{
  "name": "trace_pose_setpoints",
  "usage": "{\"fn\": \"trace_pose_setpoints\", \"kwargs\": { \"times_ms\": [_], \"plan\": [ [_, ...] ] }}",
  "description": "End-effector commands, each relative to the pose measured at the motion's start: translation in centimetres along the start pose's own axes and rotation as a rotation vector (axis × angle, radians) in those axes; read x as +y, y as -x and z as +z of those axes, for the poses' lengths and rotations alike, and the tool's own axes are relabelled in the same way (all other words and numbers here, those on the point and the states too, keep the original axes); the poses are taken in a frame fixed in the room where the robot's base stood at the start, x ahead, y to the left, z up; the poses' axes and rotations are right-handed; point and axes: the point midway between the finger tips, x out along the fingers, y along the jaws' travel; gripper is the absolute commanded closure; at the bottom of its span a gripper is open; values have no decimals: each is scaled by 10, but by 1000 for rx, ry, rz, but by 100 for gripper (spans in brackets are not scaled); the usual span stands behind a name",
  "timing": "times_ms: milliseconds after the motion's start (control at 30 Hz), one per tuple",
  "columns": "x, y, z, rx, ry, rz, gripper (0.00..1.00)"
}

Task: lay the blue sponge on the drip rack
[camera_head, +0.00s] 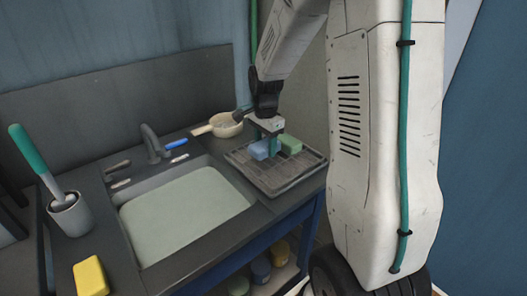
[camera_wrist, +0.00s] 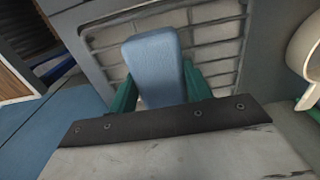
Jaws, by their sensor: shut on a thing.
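The blue sponge (camera_head: 260,150) is between the green fingers of my gripper (camera_head: 270,136) at the drip rack (camera_head: 275,183). In the wrist view the sponge (camera_wrist: 153,55) stands out past the two green fingertips (camera_wrist: 158,80), which are shut on its sides. The rack's slatted surface (camera_wrist: 112,62) lies behind the sponge. I cannot tell whether the sponge touches the rack.
A cream pan (camera_head: 226,125) stands behind the rack and shows at the wrist view's right edge (camera_wrist: 305,50). The sink (camera_head: 180,212) is left of the rack. A yellow sponge (camera_head: 90,277) and a brush holder (camera_head: 70,214) are farther left. The rack's front part is clear.

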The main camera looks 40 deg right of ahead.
Motion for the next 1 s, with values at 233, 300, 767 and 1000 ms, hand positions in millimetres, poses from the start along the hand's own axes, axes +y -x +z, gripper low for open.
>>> {"fn": "trace_pose_setpoints", "kwargs": {
  "times_ms": [233, 300, 767, 1000],
  "plan": [
    [-14, -7, -4, -1, 2, 3, 74],
    [-13, -19, -4, -2, 2, 5, 74],
    [-14, -39, -4, 0, 2, 1, 74],
    [-14, -40, -4, 0, 2, 0, 29]
  ]
}}
